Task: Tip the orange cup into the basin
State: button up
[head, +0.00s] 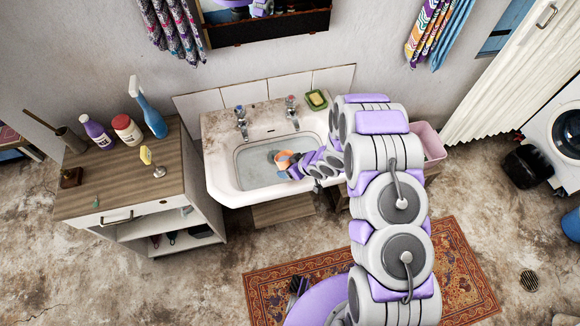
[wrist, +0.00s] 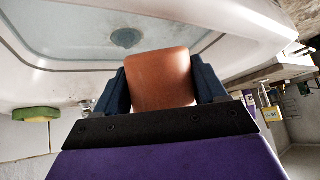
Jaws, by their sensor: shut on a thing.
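The orange cup (head: 284,159) is over the white basin (head: 218,174) in the head view. It also shows in the wrist view (wrist: 160,80), filling the space between the two dark blue fingers. My gripper (wrist: 161,85) is shut on the cup. In the head view my gripper (head: 293,167) comes in from the right, partly hidden by my arm. The cup's opening and anything inside it cannot be made out clearly. The basin holds pale, clear-looking water, and a round blue-grey thing (wrist: 126,38) lies at its bottom.
Two taps (head: 241,122) stand on the back ledge, with a sponge on a green dish (head: 317,100) to their right. A wooden cabinet (head: 130,180) with bottles is on the left. A pink tub (head: 429,141) stands right of the basin, behind my arm.

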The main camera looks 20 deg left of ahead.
jog(key=shift+a+r+h+p, duration=0.1)
jog(key=shift+r+h+p, duration=0.2)
jog(key=shift+p, duration=1.2)
jog(key=shift+f+g+p, duration=0.1)
jog(key=shift+g+p, duration=0.2)
jog(key=shift+p, duration=0.45)
jog(key=shift+w+p, duration=0.1)
jog(key=shift+p, duration=1)
jog(key=shift+h+p, duration=0.4)
jog(key=shift+p, duration=0.65)
jog(key=shift+f+g+p, duration=0.1)
jog(key=shift+g+p, duration=0.2)
jog(key=shift+p, duration=0.25)
